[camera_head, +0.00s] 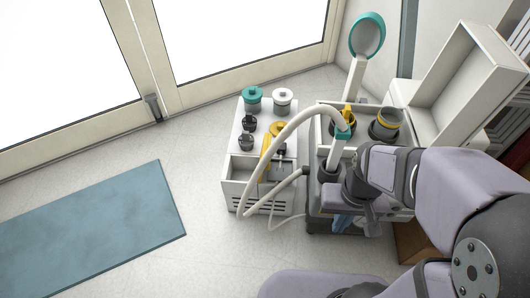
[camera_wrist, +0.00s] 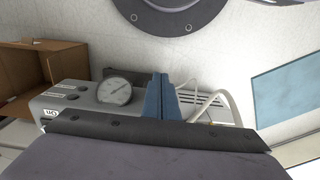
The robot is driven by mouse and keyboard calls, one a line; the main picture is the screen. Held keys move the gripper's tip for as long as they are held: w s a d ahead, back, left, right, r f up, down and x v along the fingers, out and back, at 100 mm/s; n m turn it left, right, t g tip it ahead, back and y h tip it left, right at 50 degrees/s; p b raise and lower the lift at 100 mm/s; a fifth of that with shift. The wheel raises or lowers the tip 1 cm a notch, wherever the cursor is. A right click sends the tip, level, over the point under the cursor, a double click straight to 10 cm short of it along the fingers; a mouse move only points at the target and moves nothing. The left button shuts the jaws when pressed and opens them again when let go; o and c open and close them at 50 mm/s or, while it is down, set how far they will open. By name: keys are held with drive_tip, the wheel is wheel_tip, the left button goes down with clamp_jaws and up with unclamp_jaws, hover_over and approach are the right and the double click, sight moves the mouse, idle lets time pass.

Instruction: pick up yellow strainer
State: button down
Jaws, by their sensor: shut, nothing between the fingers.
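A small yellow part (camera_head: 348,114), perhaps the strainer, sits in the open top of the grey unit on the right, by the hose's green end. A dark cup with a yellow rim (camera_head: 386,121) stands to its right in the same top. Which of these is the strainer I cannot tell for sure. My gripper (camera_head: 343,223) is low at the front of that unit, below and apart from both. Its blue fingers show in the wrist view (camera_wrist: 160,98), shut and empty, near a round gauge (camera_wrist: 115,91). Neither yellow thing shows in the wrist view.
A white unit (camera_head: 233,190) with green- and white-topped jars and yellow parts stands left. A pale hose (camera_head: 275,150) arches between the units. A raised lid (camera_head: 472,75) is at right. A cardboard box (camera_wrist: 35,70) is nearby. Floor around the blue mat (camera_head: 90,235) is clear.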

drive_tip(key=c, duration=1.7)
unclamp_jaws()
drive_tip(key=shift+r, duration=0.1)
wheel_tip(320, 180, up, 15)
drive_tip(key=t+p, duration=0.1)
drive_tip(key=p, duration=1.9)
hover_over(348, 107)
drive_tip(key=shift+s+a, duration=0.25)
drive_tip(key=shift+s, duration=0.1)
drive_tip(key=shift+w+d+f+b, duration=0.1)
drive_tip(key=shift+f+b, duration=0.3)
drive_tip(key=shift+f, duration=0.8)
drive_tip(key=shift+w+d+f+b, duration=0.15)
drive_tip(key=shift+f+b, duration=0.2)
drive_tip(key=shift+f, duration=0.9)
drive_tip(key=shift+w+d+f+b, duration=0.1)
drive_tip(key=shift+f+b, duration=0.3)
drive_tip(key=shift+f, duration=0.8)
